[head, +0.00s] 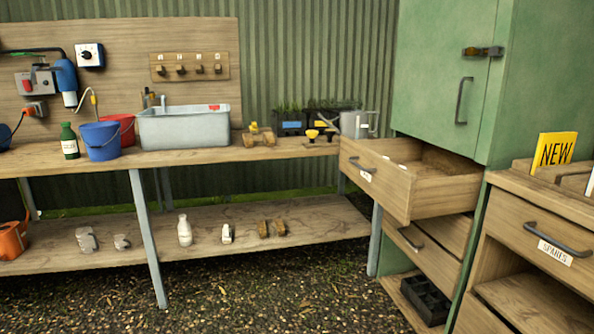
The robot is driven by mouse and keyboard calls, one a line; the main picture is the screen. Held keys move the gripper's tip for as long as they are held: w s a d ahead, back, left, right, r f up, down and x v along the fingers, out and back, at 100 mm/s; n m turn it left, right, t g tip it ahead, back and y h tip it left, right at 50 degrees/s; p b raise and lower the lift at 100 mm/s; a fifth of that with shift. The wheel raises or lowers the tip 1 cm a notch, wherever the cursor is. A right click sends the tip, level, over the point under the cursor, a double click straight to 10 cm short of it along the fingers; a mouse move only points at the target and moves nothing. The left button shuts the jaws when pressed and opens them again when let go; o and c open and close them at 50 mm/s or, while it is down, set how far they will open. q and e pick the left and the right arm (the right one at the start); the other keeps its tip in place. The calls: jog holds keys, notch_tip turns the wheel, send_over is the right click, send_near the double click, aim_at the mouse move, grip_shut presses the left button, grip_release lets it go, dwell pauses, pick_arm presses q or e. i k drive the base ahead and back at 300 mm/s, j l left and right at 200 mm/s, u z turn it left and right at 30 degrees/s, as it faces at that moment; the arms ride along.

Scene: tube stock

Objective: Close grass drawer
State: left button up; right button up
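An open wooden drawer (385,190) juts out of the green cabinet on the right side of the head view. It has a dark bar handle (362,165) and a small white label too small to read, so I cannot tell whether it is the grass drawer. The inside that shows is mostly bare, with a few small pale items near the front edge. A second wooden drawer (426,258) with a handle is below it; how far it is out is hard to tell. Neither of my grippers is in view.
The green cabinet (540,80) has a shut upper door. A wooden unit with a drawer labelled SPARES (548,247) stands at the right. A workbench (190,157) with a sink (185,128) and buckets runs left. The gravel floor (270,290) in front is clear.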

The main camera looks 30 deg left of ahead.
aim_at(437, 181)
jog(key=i+l+u, duration=0.25)
jog(key=u, duration=0.15)
jog(key=i+l+u, duration=0.2)
jog(key=u, duration=0.2)
jog(key=i+l, duration=0.15)
jog(key=l, duration=0.2)
jog(key=i+l, duration=0.1)
jog(key=l, duration=0.2)
